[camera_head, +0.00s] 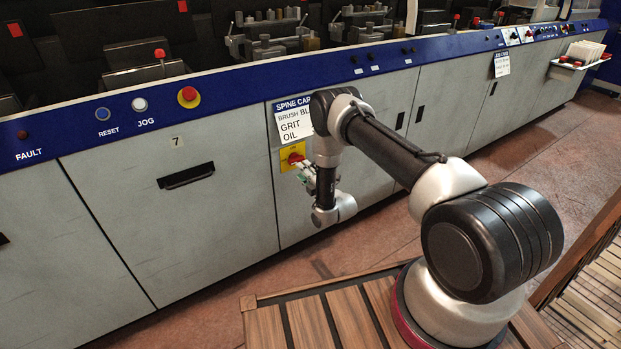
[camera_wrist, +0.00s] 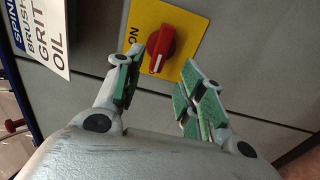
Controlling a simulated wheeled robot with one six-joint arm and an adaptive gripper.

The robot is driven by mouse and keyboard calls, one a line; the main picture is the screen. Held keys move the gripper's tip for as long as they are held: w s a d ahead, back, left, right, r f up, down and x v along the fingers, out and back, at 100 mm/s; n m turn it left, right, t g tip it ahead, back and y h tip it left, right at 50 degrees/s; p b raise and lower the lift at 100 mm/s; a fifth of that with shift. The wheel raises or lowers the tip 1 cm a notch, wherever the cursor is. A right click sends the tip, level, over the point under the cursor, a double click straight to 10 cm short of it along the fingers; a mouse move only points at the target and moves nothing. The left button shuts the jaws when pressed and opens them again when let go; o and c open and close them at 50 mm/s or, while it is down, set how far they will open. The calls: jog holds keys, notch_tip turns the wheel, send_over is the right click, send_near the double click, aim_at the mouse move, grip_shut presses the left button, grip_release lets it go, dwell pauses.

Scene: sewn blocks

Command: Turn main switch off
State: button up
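The main switch is a red rotary knob (camera_wrist: 161,49) on a yellow plate (camera_wrist: 185,20). A white line on the knob points toward the lower end, and the word "ON" shows at the plate's left edge. In the head view the red knob (camera_head: 294,158) sits on the grey cabinet below the paper sign, partly beside my gripper (camera_head: 308,174). In the wrist view my gripper (camera_wrist: 160,88) is open, with green-padded fingers spread to either side below the knob. No contact with the knob is visible.
A paper sign (camera_head: 294,122) hangs just above the switch. The blue control strip holds a red emergency button (camera_head: 188,96), a blue reset button (camera_head: 102,114) and a white jog button (camera_head: 139,104). A black handle (camera_head: 186,177) is on the panel to the left.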

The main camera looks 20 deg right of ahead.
jog(key=v, duration=0.5)
jog(key=shift+s, duration=0.15)
jog(key=s+d+f+m+g+h, duration=0.4)
jog(key=s+f+m+g, duration=0.6)
jog(key=f, duration=0.4)
jog(key=s+d+r+m+g, duration=0.1)
jog(key=s+r+m, duration=0.3)
jog(key=s+r, duration=0.7)
jog(key=s+d+r+m+g+h, duration=0.1)
jog(key=s+d+r+m, duration=0.3)
jog(key=s+r, duration=0.8)
jog(key=s+d+r+m, duration=0.3)
jog(key=s+r, duration=0.8)
jog(key=r, duration=2.6)
jog(key=shift+s+d+m+g+h, duration=0.2)
jog(key=shift+s+m+g+h, duration=0.1)
jog(key=shift+s+m+g, duration=0.1)
